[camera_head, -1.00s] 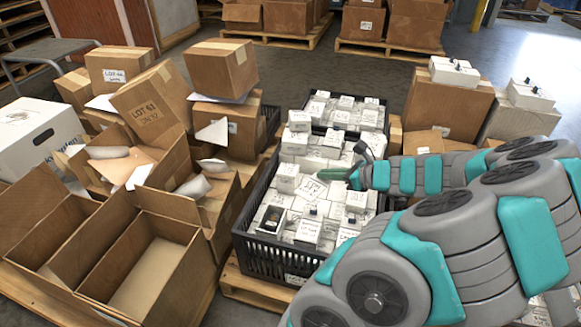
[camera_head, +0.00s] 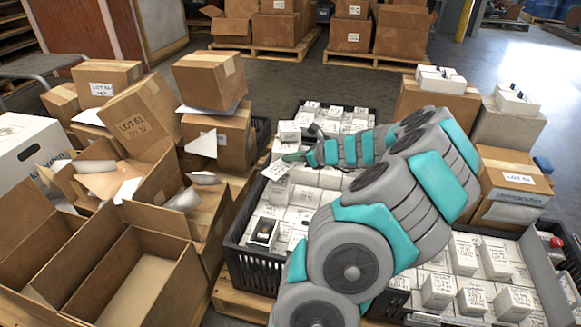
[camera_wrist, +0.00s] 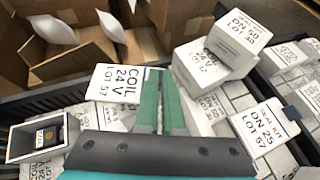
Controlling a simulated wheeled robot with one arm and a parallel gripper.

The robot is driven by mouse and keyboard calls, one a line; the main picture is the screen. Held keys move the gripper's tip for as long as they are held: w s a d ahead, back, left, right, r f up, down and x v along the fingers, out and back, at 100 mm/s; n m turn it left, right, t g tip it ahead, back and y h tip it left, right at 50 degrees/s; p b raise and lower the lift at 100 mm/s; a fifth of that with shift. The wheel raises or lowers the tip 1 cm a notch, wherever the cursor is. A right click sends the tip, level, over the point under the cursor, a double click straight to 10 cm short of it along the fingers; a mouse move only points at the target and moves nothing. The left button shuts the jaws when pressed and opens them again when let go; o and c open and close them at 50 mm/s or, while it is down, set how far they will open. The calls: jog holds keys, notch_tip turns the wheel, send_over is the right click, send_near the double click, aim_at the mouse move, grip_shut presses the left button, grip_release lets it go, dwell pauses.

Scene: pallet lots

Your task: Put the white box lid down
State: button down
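The white box lid (camera_wrist: 115,82), marked COIL 24 V LOT 57, is at the tip of my gripper (camera_wrist: 160,75) in the wrist view. The two green fingers are close together, seemingly pinching the lid at its right edge. In the head view the lid (camera_head: 275,170) shows tilted beside my gripper (camera_head: 290,157), above the black crate (camera_head: 232,252). An open white box (camera_wrist: 38,138) with a dark part inside stands at the lower left of the wrist view; it also shows in the head view (camera_head: 263,232).
White labelled boxes (camera_wrist: 262,127) fill the crate around my gripper. Open cartons (camera_head: 130,275) stand left of the crate. Stacked cartons (camera_head: 520,183) and another crate of white boxes (camera_head: 440,290) lie to the right. Bare floor (camera_head: 300,75) shows behind.

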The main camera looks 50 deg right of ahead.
aim_at(291, 164)
jog(key=shift+w+f+b, duration=0.1)
jog(key=shift+f+b, duration=0.4)
jog(key=shift+f, duration=1.3)
jog(key=shift+r, duration=0.1)
jog(key=c, duration=1)
grip_release()
jog(key=shift+c, duration=0.2)
